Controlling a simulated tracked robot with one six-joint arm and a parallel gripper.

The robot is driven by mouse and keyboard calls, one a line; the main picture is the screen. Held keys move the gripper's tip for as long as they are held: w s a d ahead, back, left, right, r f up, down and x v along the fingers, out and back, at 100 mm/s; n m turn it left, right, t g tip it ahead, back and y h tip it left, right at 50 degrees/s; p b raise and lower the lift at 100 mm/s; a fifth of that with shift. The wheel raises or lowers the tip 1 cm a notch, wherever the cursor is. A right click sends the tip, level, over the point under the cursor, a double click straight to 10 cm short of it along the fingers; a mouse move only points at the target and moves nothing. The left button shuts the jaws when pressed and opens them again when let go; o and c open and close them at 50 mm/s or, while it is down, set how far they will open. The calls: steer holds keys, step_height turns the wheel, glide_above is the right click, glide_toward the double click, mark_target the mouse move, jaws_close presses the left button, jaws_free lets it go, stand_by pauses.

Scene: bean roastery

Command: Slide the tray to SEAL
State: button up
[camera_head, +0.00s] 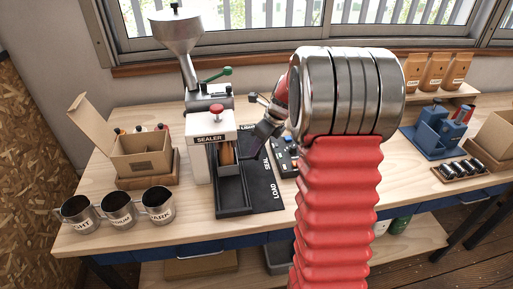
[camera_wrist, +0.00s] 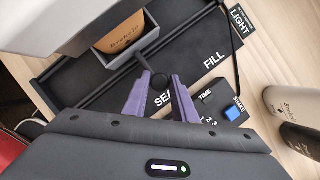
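The tray (camera_wrist: 125,41) is a small grey open box on the black track (camera_head: 234,200). A brown bag (camera_wrist: 120,33) stands in it, and the bag also shows below the white sealer head (camera_head: 211,138) in the head view. A dark handle with a round knob (camera_wrist: 160,78) sticks out from the tray towards my gripper. The track's label plate reads FILL, SEAL (camera_head: 266,163) and LOAD. In the head view my arm partly hides the gripper.
A control box (camera_head: 285,155) with a blue button stands right of the track. A hopper (camera_head: 178,40) rises behind the sealer. Several labelled metal cups (camera_head: 117,209) and an open cardboard box (camera_head: 140,155) are at left. A blue holder (camera_head: 437,130) is at right.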

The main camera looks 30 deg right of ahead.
steer(key=o, duration=0.4)
steer(key=v, duration=1.3)
steer(key=shift+s+d+r, duration=0.1)
steer(key=shift+r, duration=0.2)
